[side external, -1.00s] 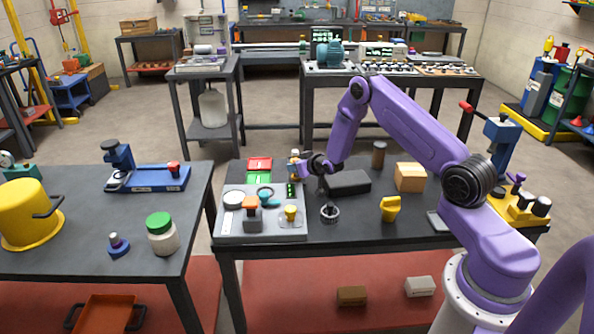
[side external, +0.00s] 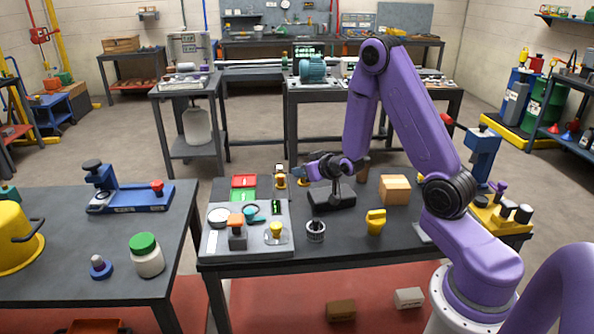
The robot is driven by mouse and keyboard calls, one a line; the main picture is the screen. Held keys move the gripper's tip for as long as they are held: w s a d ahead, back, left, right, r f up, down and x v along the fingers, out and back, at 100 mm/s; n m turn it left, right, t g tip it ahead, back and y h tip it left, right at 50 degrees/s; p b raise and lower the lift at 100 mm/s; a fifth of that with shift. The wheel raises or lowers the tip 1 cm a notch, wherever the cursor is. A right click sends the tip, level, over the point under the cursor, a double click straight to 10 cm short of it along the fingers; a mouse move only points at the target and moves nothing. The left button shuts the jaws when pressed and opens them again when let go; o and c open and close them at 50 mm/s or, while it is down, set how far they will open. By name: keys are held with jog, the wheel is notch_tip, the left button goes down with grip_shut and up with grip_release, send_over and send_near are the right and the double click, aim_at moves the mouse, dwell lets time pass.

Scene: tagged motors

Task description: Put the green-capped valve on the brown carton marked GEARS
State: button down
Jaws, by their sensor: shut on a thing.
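My gripper (side external: 303,173) is above the back left of the dark work table, just left of a black block (side external: 330,202). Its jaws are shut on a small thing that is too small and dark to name. I cannot tell whether it is the green-capped valve. A small yellow-and-orange item (side external: 280,180) stands just left of the jaws, apparently apart from them. A brown carton (side external: 395,190) stands on the table right of the black block. Another brown carton (side external: 340,310) lies on the lower shelf. I cannot read GEARS on either.
A grey tray (side external: 248,243) with several small parts fills the table's left end. A dark ring-shaped part (side external: 315,231) and a yellow part (side external: 376,221) stand near the front. A green-capped jar (side external: 147,256) is on the left table. A blue press (side external: 482,160) stands at right.

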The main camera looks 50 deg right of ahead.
jog(key=shift+s+a+r, duration=0.1)
jog(key=shift+s+r, duration=0.1)
jog(key=shift+s, duration=0.2)
jog(key=s+d+r+m+g+h, duration=0.1)
jog(key=s+d+m+h, duration=0.15)
jog(key=d, duration=0.45)
jog(key=s+d+m+g+h, duration=0.1)
jog(key=s+d+m+h, duration=0.15)
jog(key=d, duration=0.55)
jog(key=m+g+h, duration=0.3)
jog(key=m, duration=0.1)
send_over(396, 181)
jog(key=shift+a+f, duration=0.15)
jog(key=shift+f, duration=3.4)
jog(key=c, duration=0.8)
grip_release()
jog(key=shift+f, duration=0.15)
jog(key=shift+c, duration=0.2)
